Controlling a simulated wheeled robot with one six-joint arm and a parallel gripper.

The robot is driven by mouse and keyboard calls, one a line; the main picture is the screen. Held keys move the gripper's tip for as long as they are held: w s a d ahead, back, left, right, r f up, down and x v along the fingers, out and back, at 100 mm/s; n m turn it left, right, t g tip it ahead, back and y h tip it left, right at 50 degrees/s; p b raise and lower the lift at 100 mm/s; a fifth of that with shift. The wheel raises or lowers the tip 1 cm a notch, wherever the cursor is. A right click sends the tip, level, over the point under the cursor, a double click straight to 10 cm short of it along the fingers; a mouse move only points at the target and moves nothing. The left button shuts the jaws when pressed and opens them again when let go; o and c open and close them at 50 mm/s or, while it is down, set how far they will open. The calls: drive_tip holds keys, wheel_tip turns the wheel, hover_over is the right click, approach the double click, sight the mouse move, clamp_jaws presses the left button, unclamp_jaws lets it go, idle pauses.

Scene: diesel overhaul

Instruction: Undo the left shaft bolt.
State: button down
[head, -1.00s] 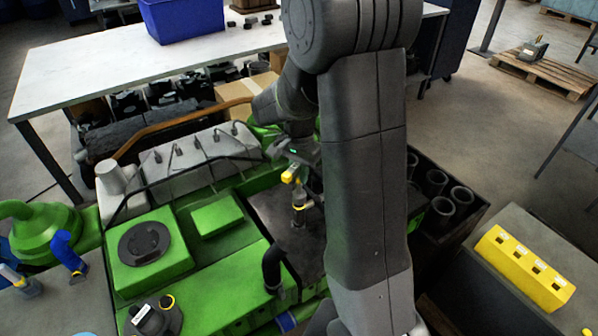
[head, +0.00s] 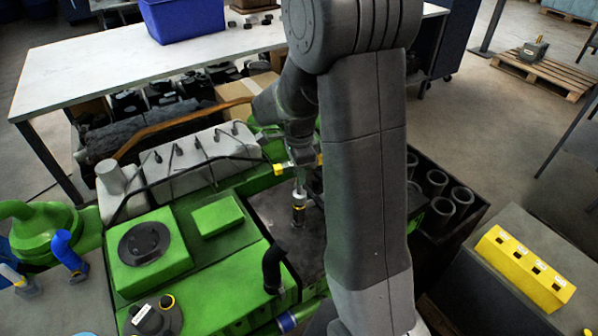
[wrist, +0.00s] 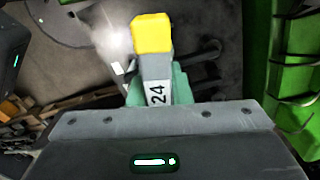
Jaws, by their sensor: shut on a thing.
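My gripper (head: 299,166) is shut on a wrench-like tool marked 24. In the wrist view the tool's grey body (wrist: 156,92) sits between greenish jaw pads and has a yellow end block (wrist: 152,34). In the head view the tool's silver shank (head: 298,198), with a dark and yellow band, points down upright at a dark plate (head: 282,228) on the green engine (head: 215,270). I cannot tell whether its tip touches the plate or a bolt. The left shaft bolt cannot be made out; the tool or my arm may hide it.
A black bent pipe (head: 272,268) stands close in front of the tool. A grey cylinder-head cover (head: 195,160) lies behind. A crate of dark cylinders (head: 470,228) and a yellow block (head: 523,268) are at the right. A white bench (head: 90,75) is at the back.

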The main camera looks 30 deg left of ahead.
drive_tip(key=m, duration=0.4)
drive_tip(key=shift+m, duration=2.6)
